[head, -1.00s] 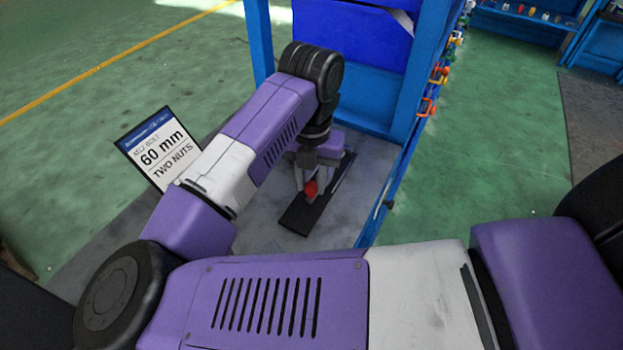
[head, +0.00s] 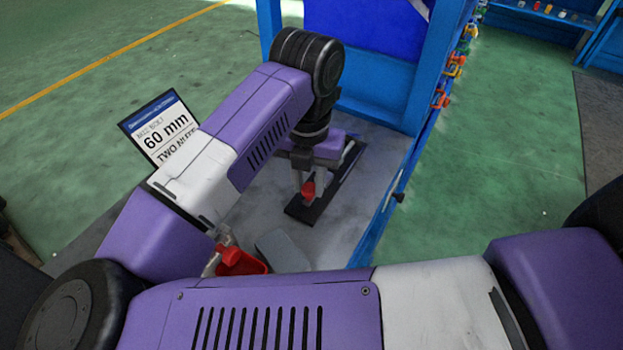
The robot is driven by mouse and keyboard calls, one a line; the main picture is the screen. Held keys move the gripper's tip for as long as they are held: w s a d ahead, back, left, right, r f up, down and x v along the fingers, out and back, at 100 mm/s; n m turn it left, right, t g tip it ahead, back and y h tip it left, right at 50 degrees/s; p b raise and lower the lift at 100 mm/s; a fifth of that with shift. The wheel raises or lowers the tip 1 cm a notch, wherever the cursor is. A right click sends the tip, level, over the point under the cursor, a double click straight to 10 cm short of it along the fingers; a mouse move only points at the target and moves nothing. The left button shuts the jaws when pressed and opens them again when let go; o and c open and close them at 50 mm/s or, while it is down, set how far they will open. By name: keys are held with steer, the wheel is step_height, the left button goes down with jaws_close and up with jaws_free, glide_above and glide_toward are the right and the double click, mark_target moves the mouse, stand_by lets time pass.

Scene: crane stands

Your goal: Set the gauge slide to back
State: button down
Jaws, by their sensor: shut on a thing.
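The gauge slide shows as a red knob (head: 308,190) on a long dark track (head: 300,211) that lies on the grey bench top. My gripper (head: 309,184) points down over the track and is shut on the red knob. The knob sits toward the near end of the visible track. The gripper body and my wrist hide part of the track's middle, and its far end shows to the upper right of the gripper.
A sign reading "60 mm" (head: 163,130) stands left of my arm. A red bin (head: 240,263) and a grey plate (head: 283,252) lie nearer. A blue frame (head: 407,150) with several coloured items on its side bounds the bench at the right.

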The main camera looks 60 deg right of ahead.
steer(key=shift+a+r, duration=0.1)
steer(key=shift+a, duration=0.1)
steer(key=c, duration=1.1)
jaws_free()
steer(key=shift+r, duration=3.85)
